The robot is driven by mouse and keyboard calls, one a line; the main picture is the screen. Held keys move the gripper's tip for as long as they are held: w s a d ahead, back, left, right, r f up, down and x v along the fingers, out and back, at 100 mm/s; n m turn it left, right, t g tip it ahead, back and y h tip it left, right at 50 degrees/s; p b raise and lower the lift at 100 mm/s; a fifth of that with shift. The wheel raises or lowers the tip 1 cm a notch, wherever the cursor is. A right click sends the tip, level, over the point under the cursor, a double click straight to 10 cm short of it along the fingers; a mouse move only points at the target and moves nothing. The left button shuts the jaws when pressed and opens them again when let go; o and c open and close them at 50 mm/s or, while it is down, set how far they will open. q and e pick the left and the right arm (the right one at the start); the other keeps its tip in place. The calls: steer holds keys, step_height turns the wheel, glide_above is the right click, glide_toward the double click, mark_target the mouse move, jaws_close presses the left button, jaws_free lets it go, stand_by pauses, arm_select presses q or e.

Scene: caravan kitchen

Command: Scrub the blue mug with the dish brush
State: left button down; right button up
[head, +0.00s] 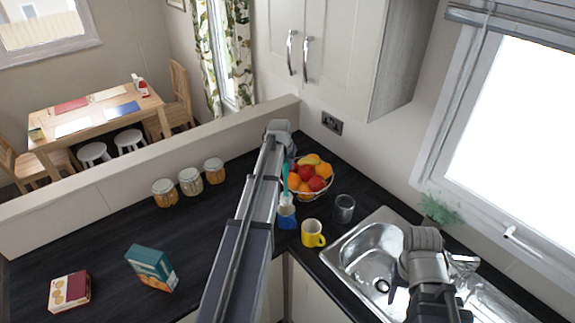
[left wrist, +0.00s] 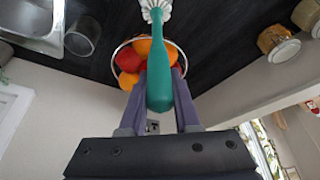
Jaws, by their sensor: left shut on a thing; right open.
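The blue mug (head: 288,222) stands on the dark counter, partly hidden by my left arm. The dish brush has a teal handle (left wrist: 163,68) and a white head (left wrist: 155,8). My left gripper (left wrist: 158,75) is shut on the handle, with the head pointing away from it. In the head view the brush (head: 285,177) hangs head down at the blue mug's top; I cannot tell if the bristles are inside. The mug is outside the left wrist view. My right gripper (head: 394,290) is over the sink, open, mostly hidden by its own wrist.
A yellow mug (head: 312,234) stands close right of the blue mug, with a grey glass (head: 344,208) beyond. A fruit bowl (head: 309,194) is just behind. The sink (head: 346,249) lies right. Several jars (head: 190,181) and two boxes (head: 151,267) (head: 69,291) stand left.

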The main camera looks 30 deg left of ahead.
mark_target(288, 193)
arm_select(q)
steer(key=shift+a+f, duration=0.1)
steer(key=shift+f, duration=0.2)
steer(key=shift+f+b, duration=0.7)
steer(key=shift+b, duration=0.25)
steer(key=shift+f+b, duration=0.7)
step_height(288, 193, down, 8)
steer(key=b, duration=0.8)
steer(key=shift+f, duration=0.15)
steer(key=shift+f+b, duration=0.8)
steer(key=shift+b, duration=0.15)
steer(key=shift+w+d+r, duration=0.1)
steer(key=shift+d, duration=0.15)
steer(key=shift+w+d+r, duration=0.1)
steer(key=shift+w+d, duration=0.05)
steer(key=shift+d, duration=0.05)
steer(key=shift+a, duration=0.1)
